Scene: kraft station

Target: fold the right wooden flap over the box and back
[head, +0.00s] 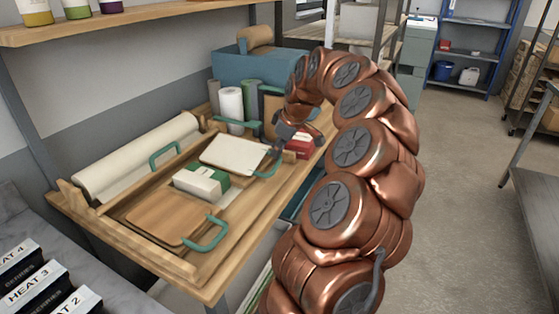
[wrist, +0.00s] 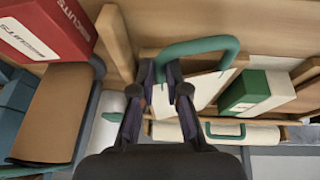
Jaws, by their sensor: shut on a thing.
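The right wooden flap (head: 233,154) shows a pale face with a thin wooden edge in the head view, raised and tilted beside the box. Its teal handle (wrist: 203,44) is between the fingers of my gripper (wrist: 168,78) in the wrist view. My gripper (head: 284,148) is shut on this handle, at the flap's right side. The green and white box (head: 202,184) stands in the middle of the wooden station, and it also shows in the wrist view (wrist: 258,92). The flap does not lie over the box. My fingers hide part of the handle.
A brown flap (head: 160,215) with a teal handle (head: 205,236) lies at the near side. Another teal handle (head: 166,153) is by the paper roll (head: 135,157). A red box (head: 299,146) stands close to my gripper. Rolls (head: 231,104) and a blue bin (head: 240,68) stand behind.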

